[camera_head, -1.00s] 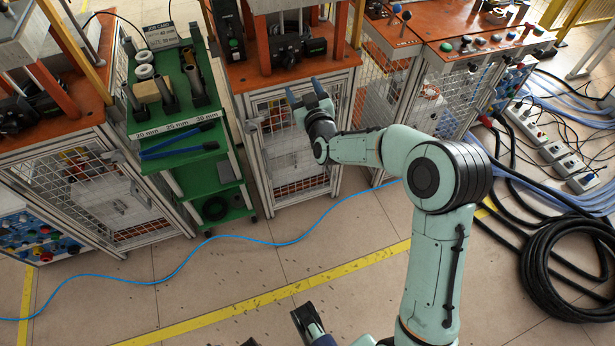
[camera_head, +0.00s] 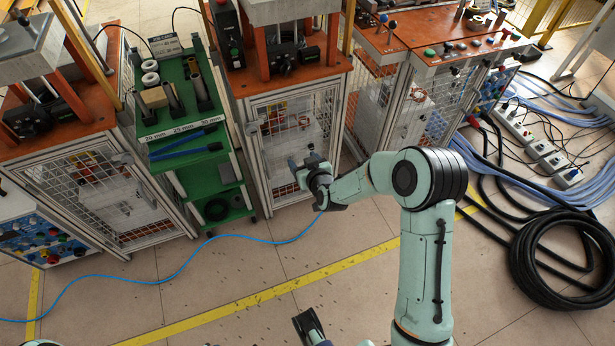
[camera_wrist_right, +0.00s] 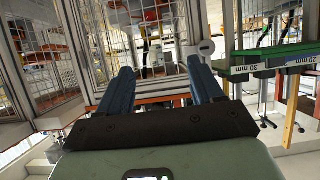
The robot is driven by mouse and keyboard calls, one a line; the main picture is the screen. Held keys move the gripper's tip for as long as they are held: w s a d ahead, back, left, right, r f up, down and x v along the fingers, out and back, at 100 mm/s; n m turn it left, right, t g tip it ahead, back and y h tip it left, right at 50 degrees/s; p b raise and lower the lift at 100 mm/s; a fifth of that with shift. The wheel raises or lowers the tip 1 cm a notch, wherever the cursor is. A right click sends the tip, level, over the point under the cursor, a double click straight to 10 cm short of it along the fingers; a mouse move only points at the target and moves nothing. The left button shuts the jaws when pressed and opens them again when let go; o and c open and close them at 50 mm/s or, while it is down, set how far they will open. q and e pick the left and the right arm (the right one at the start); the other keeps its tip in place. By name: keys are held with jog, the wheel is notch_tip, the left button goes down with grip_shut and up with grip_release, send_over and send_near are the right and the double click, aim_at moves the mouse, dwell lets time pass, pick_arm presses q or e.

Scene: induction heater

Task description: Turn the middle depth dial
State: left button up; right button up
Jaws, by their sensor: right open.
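The middle heater station (camera_head: 341,70) has an orange top with a black unit (camera_head: 285,58) on it. The middle depth dial is too small to pick out for certain in the head view. My right gripper (camera_head: 303,163) is in front of that station's mesh cabinet, below the orange top and apart from the black unit. In the right wrist view its two dark blue fingers (camera_wrist_right: 160,78) stand wide apart with nothing between them. A dark part at the bottom edge of the head view (camera_head: 309,325) looks like my left gripper, mostly cut off.
A green trolley (camera_head: 185,157) with rings, rods and blue-handled tools stands left of the middle station. Another orange-topped station (camera_head: 75,140) is further left. A control desk (camera_head: 440,30) is at the right. Black cable coils (camera_head: 565,260) and a blue hose (camera_head: 250,240) lie on the floor.

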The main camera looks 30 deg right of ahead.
pick_arm(q)
jog(key=shift+s+a+r, duration=0.2)
jog(key=shift+r, duration=0.2)
pick_arm(e)
jog(key=shift+s+a+f+g, duration=0.25)
jog(key=shift+s+a+f, duration=0.1)
jog(key=shift+s+f, duration=0.3)
jog(key=shift+s+a+f+g, duration=0.25)
jog(key=shift+s+a+f, duration=0.1)
jog(key=shift+s+f, duration=0.3)
jog(key=shift+r, duration=0.1)
